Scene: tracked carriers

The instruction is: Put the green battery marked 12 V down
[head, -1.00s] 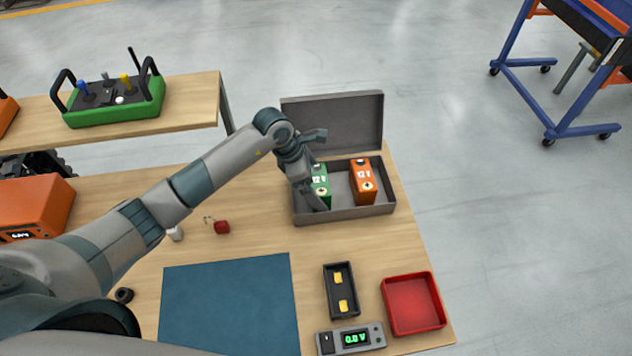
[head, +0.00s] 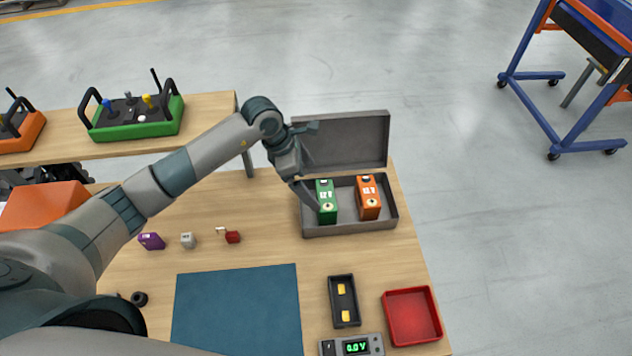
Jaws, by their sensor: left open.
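The green battery (head: 326,203) marked 12 V stands upright in the left part of the grey open case (head: 345,229) on the wooden table. An orange battery (head: 368,198), also marked 12 V, stands to its right in the same case. My left gripper (head: 314,188) is open at the green battery's left and upper side. One finger reaches down beside the battery's left face; I cannot tell whether it touches. The other finger is partly hidden. My right gripper is not in view.
The case's lid (head: 345,140) stands raised behind it. In front are a blue mat (head: 237,310), a black tray with yellow contacts (head: 343,301), a 0.0 V meter (head: 352,346) and a red tray (head: 412,316). Small red (head: 233,237), white (head: 188,240) and purple (head: 151,241) pieces lie left.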

